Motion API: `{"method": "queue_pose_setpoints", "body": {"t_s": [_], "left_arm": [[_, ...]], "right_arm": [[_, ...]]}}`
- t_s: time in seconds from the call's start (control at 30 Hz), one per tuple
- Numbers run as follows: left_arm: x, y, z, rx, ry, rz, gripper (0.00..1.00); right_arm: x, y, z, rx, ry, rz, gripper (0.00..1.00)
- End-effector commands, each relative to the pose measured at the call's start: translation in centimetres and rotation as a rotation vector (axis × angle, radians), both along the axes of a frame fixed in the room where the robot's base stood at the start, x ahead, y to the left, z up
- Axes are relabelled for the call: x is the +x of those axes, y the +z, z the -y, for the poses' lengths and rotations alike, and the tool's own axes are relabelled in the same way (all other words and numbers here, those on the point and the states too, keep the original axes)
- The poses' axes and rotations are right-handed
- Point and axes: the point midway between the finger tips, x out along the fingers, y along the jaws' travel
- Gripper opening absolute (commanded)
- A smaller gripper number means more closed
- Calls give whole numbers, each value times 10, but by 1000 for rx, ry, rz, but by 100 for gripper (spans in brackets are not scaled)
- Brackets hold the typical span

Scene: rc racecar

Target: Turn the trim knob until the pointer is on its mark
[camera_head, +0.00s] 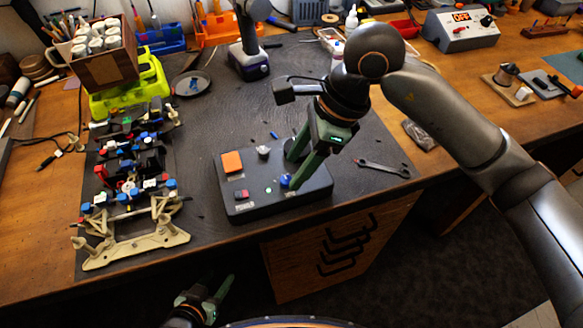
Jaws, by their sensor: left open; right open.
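A dark control box (240,207) lies on the black mat. It carries an orange square button (232,162), a grey knob (263,151), a small red switch (241,194), a lit green light (268,190) and a blue knob (285,181). Which one is the trim knob is not labelled legibly, and I cannot make out a pointer or mark. My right gripper (293,170) is open, its green fingers pointing down over the box's right side, with one fingertip close to the blue knob. Contact cannot be told. My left gripper (212,297) is open and empty, low in front of the bench.
A racecar chassis (130,190) lies on the mat left of the box. A wrench (384,168) lies to the right. A power supply (461,29) stands at the back right, and a cordless driver (249,62) stands at the back. The bench's front edge runs just before the box.

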Motion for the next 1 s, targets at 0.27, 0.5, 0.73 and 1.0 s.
{"method": "queue_pose_setpoints", "body": {"t_s": [0.27, 0.5, 0.73, 1.0], "left_arm": [[0, 2, 0, 0, 0, -1, 50], [0, 2, 0, 0, 0, -1, 50], [0, 2, 0, 0, 0, -1, 50], [0, 2, 0, 0, 0, -1, 50]], "right_arm": [[-1, -25, -11, 0, 1, 0, 56], [-1, -27, -11, 1, 1, 0, 56], [-1, -27, -11, 1, 1, 0, 37], [-1, -27, -11, 1, 0, 0, 7]]}}
